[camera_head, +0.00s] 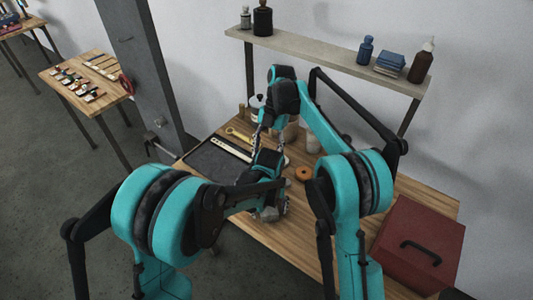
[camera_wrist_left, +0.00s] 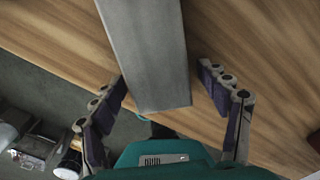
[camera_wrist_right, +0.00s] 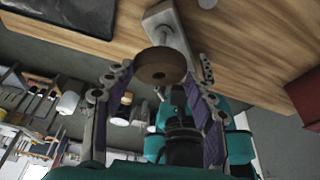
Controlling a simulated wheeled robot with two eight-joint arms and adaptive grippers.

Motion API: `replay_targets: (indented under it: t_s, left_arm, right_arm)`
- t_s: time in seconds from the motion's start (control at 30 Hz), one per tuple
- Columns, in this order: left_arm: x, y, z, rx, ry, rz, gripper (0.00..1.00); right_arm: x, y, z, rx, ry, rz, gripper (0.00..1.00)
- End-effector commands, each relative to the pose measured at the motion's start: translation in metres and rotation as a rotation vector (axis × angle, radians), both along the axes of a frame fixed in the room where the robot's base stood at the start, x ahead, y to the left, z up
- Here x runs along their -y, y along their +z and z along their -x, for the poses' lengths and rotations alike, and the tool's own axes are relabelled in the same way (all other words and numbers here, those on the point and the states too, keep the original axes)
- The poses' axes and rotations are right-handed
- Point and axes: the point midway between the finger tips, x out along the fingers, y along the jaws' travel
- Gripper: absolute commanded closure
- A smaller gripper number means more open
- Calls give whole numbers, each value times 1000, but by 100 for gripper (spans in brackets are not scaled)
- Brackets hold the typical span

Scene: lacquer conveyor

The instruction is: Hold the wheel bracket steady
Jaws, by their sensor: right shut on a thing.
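The wheel bracket shows in the right wrist view as a brown wheel (camera_wrist_right: 160,68) by a pale grey plate and stem (camera_wrist_right: 168,22). My right gripper (camera_wrist_right: 156,80) is shut on it, with a finger on each side of the wheel. In the head view my right gripper (camera_head: 257,135) is over the back left of the workbench, and the bracket cannot be made out there. My left gripper (camera_head: 270,207) is over the front edge. In the left wrist view its fingers (camera_wrist_left: 162,78) are apart, on both sides of a grey bar (camera_wrist_left: 150,45), with gaps visible.
The wooden workbench (camera_head: 425,192) bears a dark tray (camera_head: 212,162), a yellow wrench (camera_head: 238,134), an orange ring (camera_head: 303,173) and several containers. A red toolbox (camera_head: 405,235) stands at the right. A shelf (camera_head: 320,57) with bottles runs along the back. A grey pillar (camera_head: 150,70) stands left.

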Motion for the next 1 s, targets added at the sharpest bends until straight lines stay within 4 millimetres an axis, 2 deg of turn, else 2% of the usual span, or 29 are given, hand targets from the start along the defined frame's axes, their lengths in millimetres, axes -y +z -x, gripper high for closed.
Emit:
replay_targets:
  t_s: [0.03,0.17,0.43,0.47,0.5,0.53,0.73,1.0]
  left_arm:
    - [3,-2,-1,-3,-8,4,25]
    - [3,3,-1,-2,-8,3,25]
    - [3,45,-4,5,-6,4,25]
    - [3,50,-4,6,-5,4,25]
    - [2,56,-3,6,-5,3,25]
    - [2,60,-4,6,-4,3,25]
    - [1,77,-2,2,-2,2,25]
    - [0,80,-1,1,-1,1,25]
  right_arm:
    - [-7,10,11,-31,9,-12,100]
    - [-7,10,11,-32,10,-11,100]
    - [-7,8,10,-30,10,-12,100]
    - [-7,7,10,-29,11,-11,98]
    - [-7,6,10,-27,12,-12,89]
    - [-7,5,9,-27,12,-12,100]
    - [-5,5,8,-25,10,-10,100]
    - [-4,6,7,-24,9,-9,100]
